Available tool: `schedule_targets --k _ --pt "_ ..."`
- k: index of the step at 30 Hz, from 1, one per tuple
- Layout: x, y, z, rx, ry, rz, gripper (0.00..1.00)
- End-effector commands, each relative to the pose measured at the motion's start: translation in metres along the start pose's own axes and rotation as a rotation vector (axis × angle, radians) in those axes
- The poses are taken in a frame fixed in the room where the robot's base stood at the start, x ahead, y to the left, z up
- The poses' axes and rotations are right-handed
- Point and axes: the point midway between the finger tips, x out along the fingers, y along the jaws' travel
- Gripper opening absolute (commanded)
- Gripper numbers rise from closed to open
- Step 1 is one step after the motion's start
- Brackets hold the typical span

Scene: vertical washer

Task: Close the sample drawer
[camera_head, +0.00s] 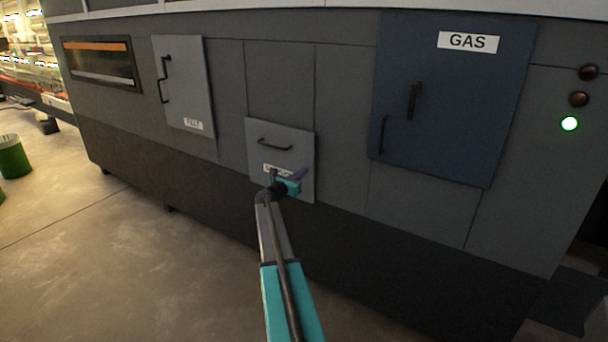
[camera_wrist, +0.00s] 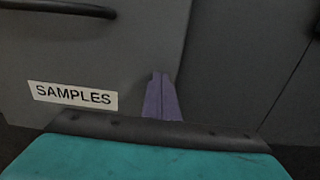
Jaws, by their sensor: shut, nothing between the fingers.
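The sample drawer (camera_head: 295,140) is a light grey front panel low in the middle of the dark grey machine. It carries a black bar handle (camera_head: 275,144) and a white label, which reads SAMPLES in the wrist view (camera_wrist: 73,96). Its front looks about level with the panels around it; I cannot tell whether a small gap is left. My gripper (camera_head: 300,174) has purple fingers, also seen in the wrist view (camera_wrist: 161,92). They are together and empty, right at the lower right part of the drawer front, below the handle. Whether they touch it is unclear.
A light grey door (camera_head: 183,95) with a handle is to the left. The floor (camera_head: 150,260) in front at left is clear. A green bin (camera_head: 13,157) stands far left.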

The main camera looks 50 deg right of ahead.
Motion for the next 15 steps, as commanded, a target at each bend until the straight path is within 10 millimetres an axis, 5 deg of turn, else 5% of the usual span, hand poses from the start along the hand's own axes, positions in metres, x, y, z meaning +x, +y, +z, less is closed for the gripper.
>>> schedule_targets --k 15 --pt "-0.071 -0.003 -0.005 0.000 0.005 -0.002 0.00"
